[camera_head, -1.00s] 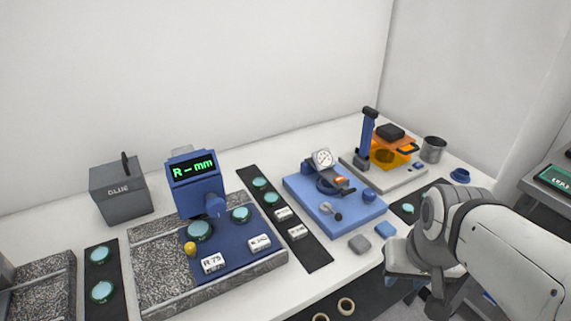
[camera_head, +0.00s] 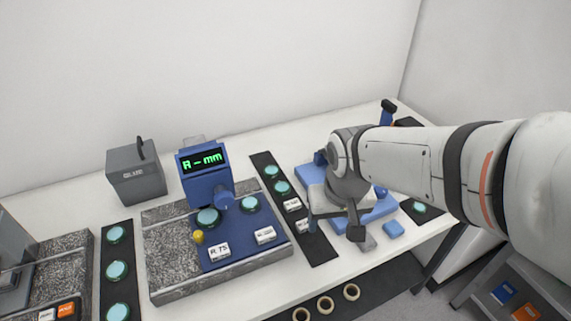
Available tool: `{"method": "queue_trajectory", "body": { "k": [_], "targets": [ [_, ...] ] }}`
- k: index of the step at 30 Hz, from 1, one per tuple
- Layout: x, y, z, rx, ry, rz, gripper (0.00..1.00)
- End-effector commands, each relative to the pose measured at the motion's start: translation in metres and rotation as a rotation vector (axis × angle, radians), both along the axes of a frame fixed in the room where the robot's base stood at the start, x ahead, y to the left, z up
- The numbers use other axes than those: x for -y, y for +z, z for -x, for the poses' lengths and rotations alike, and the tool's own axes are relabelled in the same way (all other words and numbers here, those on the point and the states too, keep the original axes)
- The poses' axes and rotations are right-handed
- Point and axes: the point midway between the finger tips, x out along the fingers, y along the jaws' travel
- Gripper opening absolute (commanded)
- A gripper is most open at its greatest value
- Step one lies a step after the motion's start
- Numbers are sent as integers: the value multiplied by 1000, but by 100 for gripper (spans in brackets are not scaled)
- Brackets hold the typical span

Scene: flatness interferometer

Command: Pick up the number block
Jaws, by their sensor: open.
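Several small white label blocks could be the number block; I cannot tell which one is meant. One marked "R 75" (camera_head: 219,251) and a second white block (camera_head: 265,235) lie on the blue plate of the speckled stone base. A third white block (camera_head: 292,204) lies on the black strip, and a fourth (camera_head: 302,226) lies just below it, beside my gripper's left finger; their print is too small to read. My gripper (camera_head: 335,228) is open and empty, pointing down over the right edge of the black strip and the blue base.
A blue gauge with a green "R-mm" display (camera_head: 203,165) stands behind the plate, near a yellow knob (camera_head: 198,237). Teal discs lie on the black strips (camera_head: 318,247). A grey box (camera_head: 136,173) stands at the back left. My arm hides much of the blue base (camera_head: 311,176).

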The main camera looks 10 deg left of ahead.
Motion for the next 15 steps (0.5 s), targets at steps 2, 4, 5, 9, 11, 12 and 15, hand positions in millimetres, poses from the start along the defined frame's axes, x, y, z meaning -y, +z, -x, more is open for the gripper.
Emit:
{"method": "queue_trajectory", "body": {
  "k": [2,4,5,9,11,12,15],
  "targets": [
    [-37,9,-9,-21,89,7,65],
    [-64,8,-13,-31,152,11,65],
    [-75,8,-15,-35,175,12,65],
    [-114,3,-15,-46,257,18,65],
    [-124,1,-15,-49,277,19,65],
    [-129,-1,-15,-51,286,20,65],
    [-134,-9,-15,-52,296,21,65]
  ]
}}
